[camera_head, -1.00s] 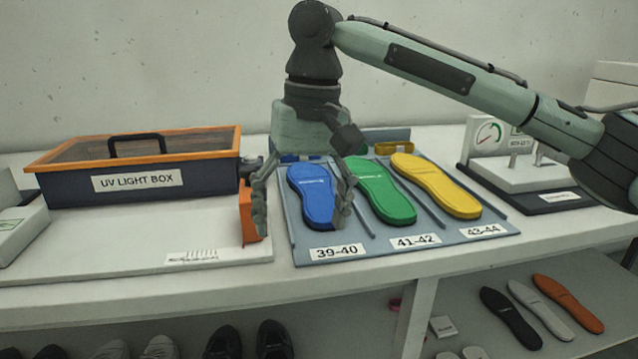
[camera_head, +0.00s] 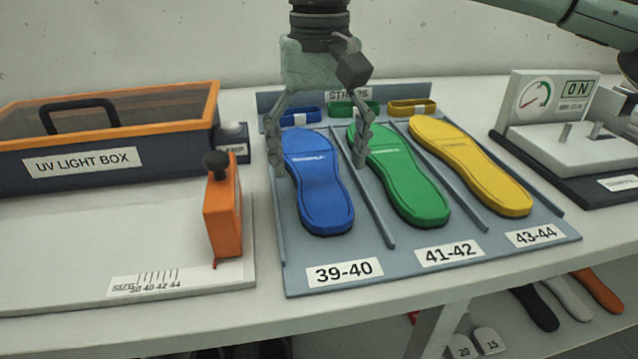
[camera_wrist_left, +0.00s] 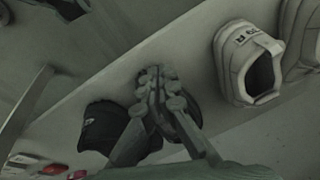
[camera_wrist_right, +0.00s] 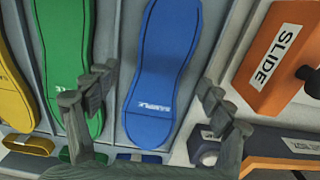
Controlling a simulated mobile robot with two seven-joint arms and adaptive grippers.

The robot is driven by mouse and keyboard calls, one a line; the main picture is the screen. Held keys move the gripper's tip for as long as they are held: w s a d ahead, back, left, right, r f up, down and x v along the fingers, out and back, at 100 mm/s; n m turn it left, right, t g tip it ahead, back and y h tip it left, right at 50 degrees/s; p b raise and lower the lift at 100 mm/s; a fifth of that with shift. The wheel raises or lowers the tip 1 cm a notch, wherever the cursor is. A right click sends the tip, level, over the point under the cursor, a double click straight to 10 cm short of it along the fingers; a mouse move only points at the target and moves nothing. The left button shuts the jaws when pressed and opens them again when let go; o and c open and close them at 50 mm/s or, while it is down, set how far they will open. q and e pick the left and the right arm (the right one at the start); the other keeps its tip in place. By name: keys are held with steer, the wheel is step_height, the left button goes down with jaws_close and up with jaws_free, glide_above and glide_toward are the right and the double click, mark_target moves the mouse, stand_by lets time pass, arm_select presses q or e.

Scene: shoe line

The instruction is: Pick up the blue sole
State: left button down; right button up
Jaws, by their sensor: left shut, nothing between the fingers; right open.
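The blue sole (camera_head: 318,185) lies flat in the left compartment of the grey tray (camera_head: 300,280), above the 39-40 label. It also shows in the right wrist view (camera_wrist_right: 163,70). My right gripper (camera_head: 320,160) is open, with its fingers on either side of the sole's far end, one at the left edge and one near the divider by the green sole. In the right wrist view the sole lies between the spread fingers (camera_wrist_right: 150,95); I cannot tell whether they touch it. My left gripper (camera_wrist_left: 160,85) is shut and empty near the shoe shelf.
The green sole (camera_head: 405,180) and yellow sole (camera_head: 470,165) lie in the neighbouring compartments. Small straps (camera_head: 353,109) are behind them. An orange slide block (camera_head: 223,215) stands left of the tray, beside the UV light box (camera_head: 100,150). A gauge device (camera_head: 560,140) stands at right.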

step_height(320, 180, down, 2)
steer(key=shift+f, duration=0.2)
steer(key=shift+w, duration=0.1)
steer(key=c, duration=1.4)
